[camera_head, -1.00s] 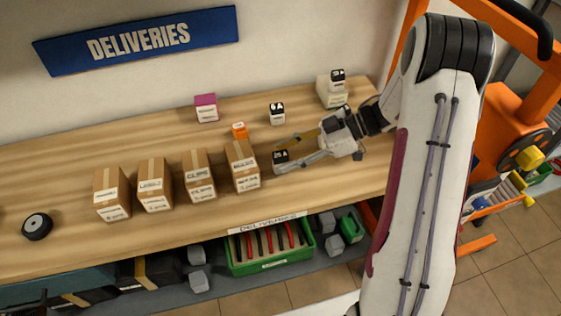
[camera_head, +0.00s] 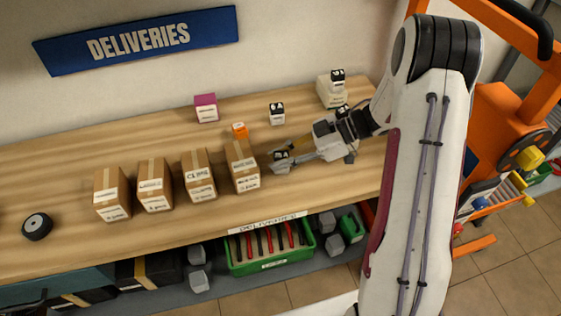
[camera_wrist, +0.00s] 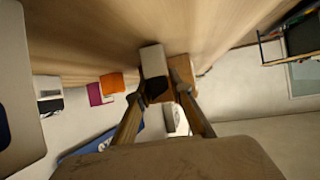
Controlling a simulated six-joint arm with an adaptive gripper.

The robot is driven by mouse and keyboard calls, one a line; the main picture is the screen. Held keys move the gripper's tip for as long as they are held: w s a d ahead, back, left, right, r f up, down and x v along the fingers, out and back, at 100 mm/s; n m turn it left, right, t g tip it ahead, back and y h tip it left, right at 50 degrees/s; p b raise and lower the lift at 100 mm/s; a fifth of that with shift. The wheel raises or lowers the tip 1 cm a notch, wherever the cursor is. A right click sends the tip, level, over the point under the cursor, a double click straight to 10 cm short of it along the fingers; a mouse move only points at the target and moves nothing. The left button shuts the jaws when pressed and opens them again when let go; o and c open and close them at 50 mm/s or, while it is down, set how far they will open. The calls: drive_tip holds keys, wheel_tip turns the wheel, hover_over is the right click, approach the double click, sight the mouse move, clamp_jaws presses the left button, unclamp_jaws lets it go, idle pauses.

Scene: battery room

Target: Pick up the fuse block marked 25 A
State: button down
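The fuse block (camera_head: 281,158) is a small white block with a black top, on the wooden bench right of the cardboard boxes. Its 25 A marking showed earlier but is hard to read now. My gripper (camera_head: 283,158) reaches it from the right, with its fingers apart on either side of the block. In the wrist view, the block (camera_wrist: 153,62) lies between the fingertips of my gripper (camera_wrist: 158,84). A gap seems to show beside the left fingertip; contact on the other side is unclear.
Several cardboard boxes (camera_head: 242,167) stand in a row, the nearest just left of the block. An orange block (camera_head: 239,130), a magenta-topped box (camera_head: 206,108) and another black-topped block (camera_head: 277,113) stand behind. A pale box (camera_head: 331,92) bears another block (camera_head: 338,76).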

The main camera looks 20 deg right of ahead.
sight(280, 154)
drive_tip(key=shift+r, duration=0.15)
drive_tip(key=shift+r, duration=4.85)
drive_tip(key=shift+w, duration=0.15)
